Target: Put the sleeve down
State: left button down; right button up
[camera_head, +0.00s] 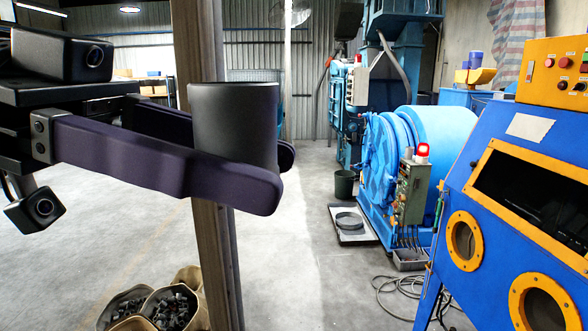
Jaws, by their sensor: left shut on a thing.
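The sleeve (235,125) is a dark grey, upright cylinder in the upper left of the head view. My left gripper (276,175) comes in from the left and is shut on it, with one long dark finger on the near side and the other on the far side. The fingers cross the sleeve's lower part and hide its bottom end. The sleeve is held in the air, in front of a brown post. My right gripper is not in view.
A brown post (214,260) stands behind the sleeve. Sacks of dark pieces (172,308) sit at its foot. A blue drum machine (440,140) stands right of centre, a tray (352,238) with a dark ring before it. A blue cabinet (470,205) fills the right. Cables (398,285) lie on the floor.

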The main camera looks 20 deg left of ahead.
pick_arm(q)
jog(key=shift+w+d+f+m+g+y, duration=0.55)
jog(key=shift+w+d+m+g, duration=0.85)
jog(key=shift+d+m+g, duration=3.4)
jog(key=shift+s+a+r+n+t+h, duration=0.65)
jog(key=shift+s+a+r+n+t, duration=1.45)
jog(key=shift+a+r+n+t, duration=2.05)
jog(key=w+d+f+n+t+y, duration=0.1)
jog(key=w+d+n+t+y, duration=0.1)
jog(key=w+d+n+t, duration=0.3)
jog(key=shift+w+d+f+n+t+y, duration=0.25)
jog(key=shift+d+t, duration=0.6)
jog(key=shift+d, duration=1.3)
